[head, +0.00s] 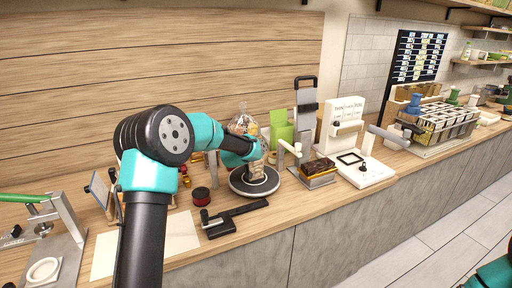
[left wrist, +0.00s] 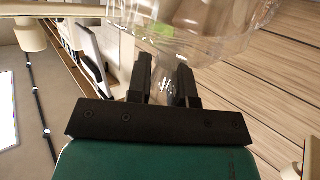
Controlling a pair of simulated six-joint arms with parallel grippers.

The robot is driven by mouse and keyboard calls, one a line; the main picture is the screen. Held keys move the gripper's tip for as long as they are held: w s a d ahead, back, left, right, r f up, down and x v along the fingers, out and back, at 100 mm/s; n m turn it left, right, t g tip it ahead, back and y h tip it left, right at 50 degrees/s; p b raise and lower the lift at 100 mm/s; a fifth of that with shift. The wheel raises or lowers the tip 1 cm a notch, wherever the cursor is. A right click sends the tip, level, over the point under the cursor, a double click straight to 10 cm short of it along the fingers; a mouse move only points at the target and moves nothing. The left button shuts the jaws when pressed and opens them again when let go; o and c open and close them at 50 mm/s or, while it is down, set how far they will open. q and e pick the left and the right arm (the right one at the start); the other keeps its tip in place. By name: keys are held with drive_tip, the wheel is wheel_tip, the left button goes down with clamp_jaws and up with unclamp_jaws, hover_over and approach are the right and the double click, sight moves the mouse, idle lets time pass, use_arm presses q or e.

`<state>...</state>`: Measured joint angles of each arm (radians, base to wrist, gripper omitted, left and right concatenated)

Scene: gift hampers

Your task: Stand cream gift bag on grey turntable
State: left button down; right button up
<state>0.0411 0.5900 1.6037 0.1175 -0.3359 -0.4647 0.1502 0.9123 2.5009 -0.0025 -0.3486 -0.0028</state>
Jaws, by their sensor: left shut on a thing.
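In the left wrist view the left gripper (left wrist: 167,88) is shut on clear, flared wrapping (left wrist: 190,45). My right gripper is out of view.
A clear bag of brown pieces (head: 243,122) shows behind the gripper. A green box (head: 281,127) and a grey upright device (head: 306,120) stand behind right. A boxed item (head: 318,170) is right.

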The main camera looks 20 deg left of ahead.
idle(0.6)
use_arm(q)
drive_tip(key=c, duration=0.9)
unclamp_jaws()
drive_tip(key=shift+f, duration=0.1)
drive_tip(key=shift+c, duration=0.2)
drive_tip(key=v, duration=1.7)
drive_tip(key=shift+s, duration=0.25)
drive_tip(key=shift+d, duration=0.15)
